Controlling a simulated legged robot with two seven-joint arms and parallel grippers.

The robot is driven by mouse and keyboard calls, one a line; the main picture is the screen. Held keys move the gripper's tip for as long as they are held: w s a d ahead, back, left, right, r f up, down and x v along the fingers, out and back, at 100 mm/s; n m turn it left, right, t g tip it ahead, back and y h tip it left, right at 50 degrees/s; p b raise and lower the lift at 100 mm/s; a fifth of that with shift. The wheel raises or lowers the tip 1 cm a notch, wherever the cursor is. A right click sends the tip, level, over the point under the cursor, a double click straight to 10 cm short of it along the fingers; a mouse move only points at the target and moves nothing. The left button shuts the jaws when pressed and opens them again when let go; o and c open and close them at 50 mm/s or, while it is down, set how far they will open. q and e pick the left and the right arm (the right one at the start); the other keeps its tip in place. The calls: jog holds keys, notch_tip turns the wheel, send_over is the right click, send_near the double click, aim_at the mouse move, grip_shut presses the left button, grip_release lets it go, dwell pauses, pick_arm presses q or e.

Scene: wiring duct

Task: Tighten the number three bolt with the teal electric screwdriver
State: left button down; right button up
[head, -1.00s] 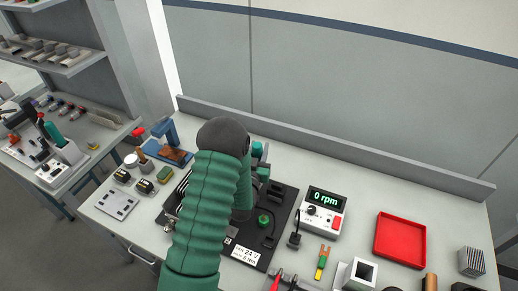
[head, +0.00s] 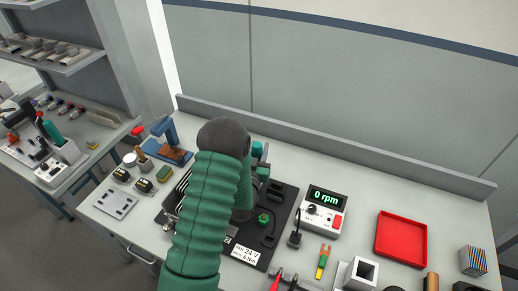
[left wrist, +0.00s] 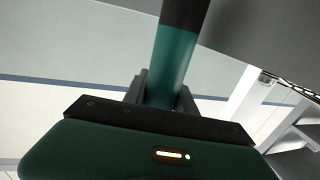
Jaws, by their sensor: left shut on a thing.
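In the left wrist view my left gripper (left wrist: 160,92) is shut on a teal cylinder with a black end, the teal electric screwdriver (left wrist: 174,62). In the head view my green left arm comes down over the black board (head: 283,205) and hides most of the gripper and the screwdriver. Small teal parts (head: 258,149) show just right of the arm; I cannot tell which part they are. The number three bolt is hidden, and I cannot tell whether the screwdriver tip touches anything. My right gripper is not in view.
A meter (head: 324,212) reading "0 rpm" stands right of the board. A red tray (head: 401,238) lies further right, with bare table between. A blue stand (head: 168,135) and a grey plate (head: 115,203) are on the left. A side bench (head: 100,142) holds other tools.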

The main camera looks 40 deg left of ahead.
pick_arm(q)
jog(key=shift+f+b, duration=0.25)
jog(key=shift+b, duration=0.3)
dwell(0.4)
dwell(0.5)
notch_tip(320, 180, up, 3)
jog(key=shift+w+a+f+p, duration=0.1)
jog(key=shift+p, duration=0.95)
notch_tip(320, 180, up, 3)
jog(key=shift+r+p, duration=0.2)
jog(key=shift+p, duration=0.7)
